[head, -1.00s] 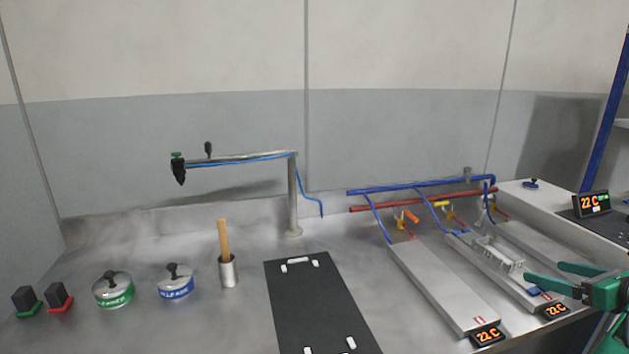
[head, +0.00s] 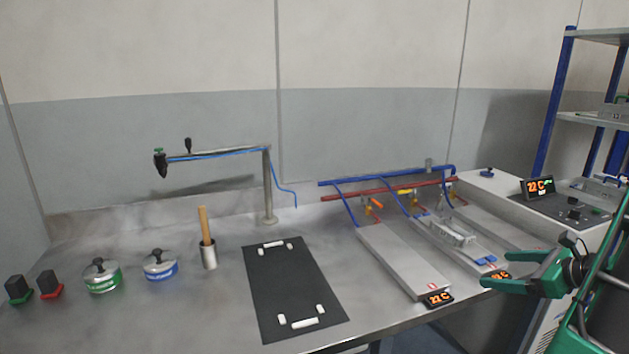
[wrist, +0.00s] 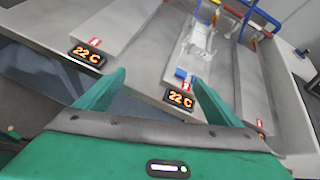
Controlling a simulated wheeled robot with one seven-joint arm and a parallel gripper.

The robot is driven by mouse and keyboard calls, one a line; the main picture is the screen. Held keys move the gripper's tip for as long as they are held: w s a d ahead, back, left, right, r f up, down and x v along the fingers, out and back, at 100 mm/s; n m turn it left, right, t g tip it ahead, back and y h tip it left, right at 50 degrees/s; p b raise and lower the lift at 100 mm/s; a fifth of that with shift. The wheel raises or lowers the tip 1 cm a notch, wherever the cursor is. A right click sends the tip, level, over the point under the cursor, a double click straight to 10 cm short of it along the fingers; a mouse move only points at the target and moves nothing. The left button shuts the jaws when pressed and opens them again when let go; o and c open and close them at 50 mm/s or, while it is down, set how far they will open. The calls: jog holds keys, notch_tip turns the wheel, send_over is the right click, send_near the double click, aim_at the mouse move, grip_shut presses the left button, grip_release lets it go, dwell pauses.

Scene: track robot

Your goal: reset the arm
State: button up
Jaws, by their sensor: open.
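My gripper (head: 515,274) is green and open, at the right of the head view, in front of the bench's right part. Nothing is between its fingers. In the wrist view my gripper (wrist: 158,98) has its two fingers spread apart, with the bench edge and the plates beyond them. My arm comes in from the right edge of the head view.
Long grey plates (head: 395,262) with 22 C displays (head: 438,300) lie near the gripper. A clear tray (head: 450,232) rests on one. Red and blue pipes (head: 385,182) run behind. A black mat (head: 290,285) and lidded pots (head: 160,266) are further left. Shelves (head: 600,118) stand right.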

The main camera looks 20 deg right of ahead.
jog(key=s+a+f+n+g, duration=0.1)
jog(key=s+a+n+g, duration=0.1)
jog(key=a+n+g, duration=0.35)
jog(key=s+a+n+g, duration=0.2)
jog(key=a+n, duration=0.6)
jog(key=a, duration=0.1)
jog(key=s+a+r+n+g+h, duration=0.1)
jog(key=s+a+r+n+g, duration=0.1)
jog(key=s+n, duration=0.3)
jog(key=s+a+r+n+g+h, duration=0.1)
jog(key=s+a+n, duration=0.3)
jog(key=s, duration=0.5)
jog(key=shift+a+r+n+g, duration=0.25)
jog(key=shift+r+n+g, duration=0.25)
jog(key=shift+n, duration=0.55)
jog(key=shift+w+f, duration=0.3)
jog(key=shift+w, duration=0.3)
